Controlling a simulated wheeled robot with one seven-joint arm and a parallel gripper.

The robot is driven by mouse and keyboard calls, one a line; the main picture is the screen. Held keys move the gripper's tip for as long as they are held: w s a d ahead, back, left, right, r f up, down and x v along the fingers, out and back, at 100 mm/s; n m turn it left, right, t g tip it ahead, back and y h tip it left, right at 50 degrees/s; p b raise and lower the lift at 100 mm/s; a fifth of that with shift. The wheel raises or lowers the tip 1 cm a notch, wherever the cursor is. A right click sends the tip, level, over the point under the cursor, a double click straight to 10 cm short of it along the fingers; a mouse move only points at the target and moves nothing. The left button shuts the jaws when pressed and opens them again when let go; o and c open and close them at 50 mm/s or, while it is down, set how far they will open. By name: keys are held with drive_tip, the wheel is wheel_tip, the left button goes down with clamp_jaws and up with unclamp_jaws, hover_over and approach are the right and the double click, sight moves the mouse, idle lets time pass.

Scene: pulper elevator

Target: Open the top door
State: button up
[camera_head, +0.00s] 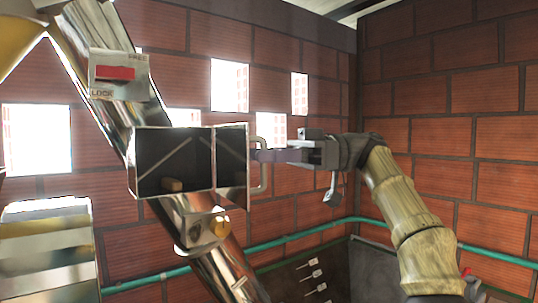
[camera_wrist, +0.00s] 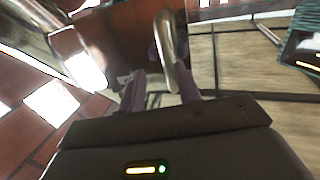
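The top door (camera_head: 232,165) is a dark metal-framed panel on the right side of a square box opening on the slanted steel pipe (camera_head: 225,265). It stands swung open, and the dark interior (camera_head: 160,150) shows, with a small brown block (camera_head: 172,185) at its bottom. The pale D-shaped handle (camera_head: 264,168) is on the door's right side. My gripper (camera_head: 265,155) reaches it from the right. In the wrist view, the handle (camera_wrist: 167,40) passes close to the right finger of my gripper (camera_wrist: 161,88). The fingers are apart, with a gap between them; firm contact with the handle is not clear.
A plate with a red lever (camera_head: 115,73), marked FREE and LOCK, is on the pipe above. A lower metal fitting (camera_head: 207,228) sits under the box. Brick walls (camera_head: 450,85) and a green pipe (camera_head: 350,221) are behind. A dark panel (camera_head: 305,275) with several white levers stands low.

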drive_tip(key=p+v, duration=1)
drive_tip(key=v, duration=0.7)
drive_tip(key=shift+d, duration=0.15)
drive_tip(key=shift+w+f, duration=0.1)
